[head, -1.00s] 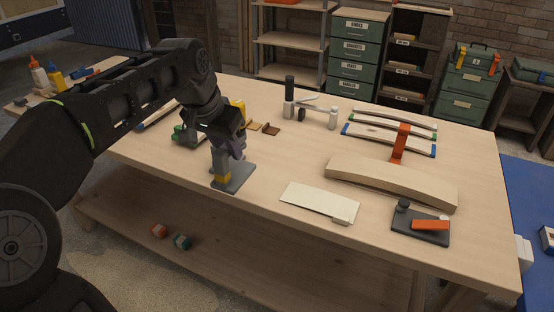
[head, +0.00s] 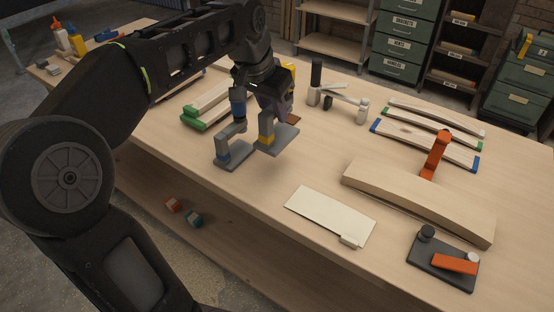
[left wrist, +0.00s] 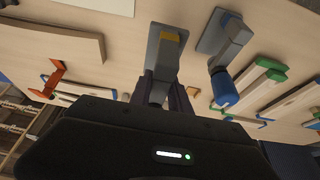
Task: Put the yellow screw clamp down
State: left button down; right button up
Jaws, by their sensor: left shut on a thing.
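The yellow screw clamp, grey with a yellow band (head: 266,139) and a flat grey base plate, is in my left gripper (head: 279,108) over the middle left of the workbench. The plate looks slightly above the bench top, but I cannot be sure of the gap. In the left wrist view the clamp (left wrist: 165,50) points away between the two dark fingers. A similar grey clamp with a blue band and blue handle (head: 235,157) stands just left of it; it also shows in the left wrist view (left wrist: 226,52). My right gripper is not in view.
Green-ended wood strips (head: 203,106) lie behind the blue clamp. A cream sheet (head: 330,214) lies to the front right, a curved wooden block (head: 415,200) and an orange clamp (head: 436,154) farther right. Bench surface between the held clamp and the sheet is clear.

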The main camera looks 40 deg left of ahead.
aim_at(274, 144)
pick_arm(q)
jog(key=shift+f, duration=2.8)
jog(key=shift+f, duration=0.1)
jog(key=shift+f, duration=1.8)
jog(key=shift+f, duration=0.15)
jog(key=c, duration=1.2)
grip_release()
jog(key=shift+c, duration=0.2)
